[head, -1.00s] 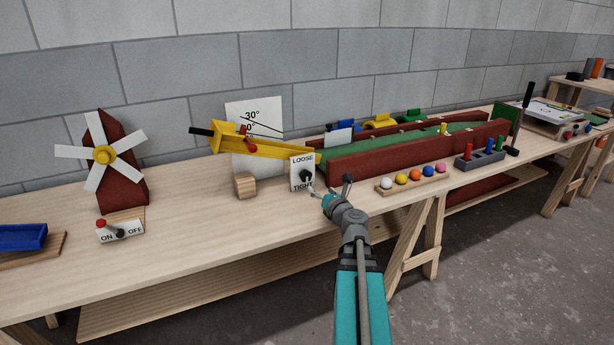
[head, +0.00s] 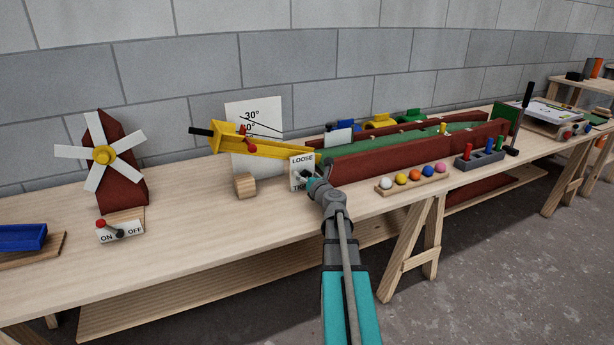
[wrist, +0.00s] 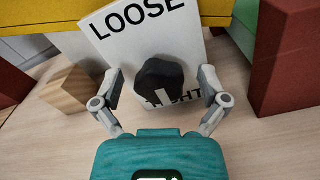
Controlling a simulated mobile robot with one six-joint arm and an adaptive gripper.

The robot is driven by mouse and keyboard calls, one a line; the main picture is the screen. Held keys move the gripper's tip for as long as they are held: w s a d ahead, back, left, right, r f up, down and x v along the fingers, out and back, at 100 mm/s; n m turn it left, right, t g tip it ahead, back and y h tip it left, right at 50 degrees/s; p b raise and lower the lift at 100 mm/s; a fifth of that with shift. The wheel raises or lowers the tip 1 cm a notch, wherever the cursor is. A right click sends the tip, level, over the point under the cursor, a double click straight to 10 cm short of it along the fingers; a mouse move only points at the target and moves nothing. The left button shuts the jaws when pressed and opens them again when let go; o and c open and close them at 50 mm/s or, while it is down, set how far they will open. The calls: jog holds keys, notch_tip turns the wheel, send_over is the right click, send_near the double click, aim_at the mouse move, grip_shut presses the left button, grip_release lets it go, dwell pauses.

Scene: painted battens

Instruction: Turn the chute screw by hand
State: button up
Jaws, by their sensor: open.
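The chute screw is a black knob (wrist: 160,82) with a pale pointer line, on a white plate (wrist: 110,35) marked LOOSE above and TIGHT below. Its line points down toward TIGHT in the wrist view. My gripper (wrist: 160,88) is open, with one finger on each side of the knob and gaps showing between. In the head view my gripper (head: 311,182) is at the plate (head: 294,169) and covers part of it. The yellow chute (head: 260,146) slopes down to the right behind the plate, before a white angle card (head: 256,115).
A wooden block (head: 245,185) stands left of the plate. A dark red lane wall (head: 410,153) is close on the right. A rack of coloured balls (head: 412,178) lies at the front edge. The table left of the block is clear up to the ON/OFF switch (head: 120,230).

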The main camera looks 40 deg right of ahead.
jog(key=c, duration=1.2)
jog(key=shift+o, duration=0.2)
jog(key=shift+n, duration=0.4)
jog(key=n, duration=0.6)
jog(key=shift+a, duration=0.15)
jog(key=n, duration=0.6)
jog(key=shift+w+a+f+n, duration=0.1)
jog(key=shift+n, duration=0.2)
jog(key=n, duration=0.6)
jog(key=shift+f, duration=0.1)
jog(key=n, duration=0.6)
jog(key=shift+f+n+b, duration=0.15)
jog(key=shift+n+b, duration=0.2)
jog(key=shift+n, duration=0.05)
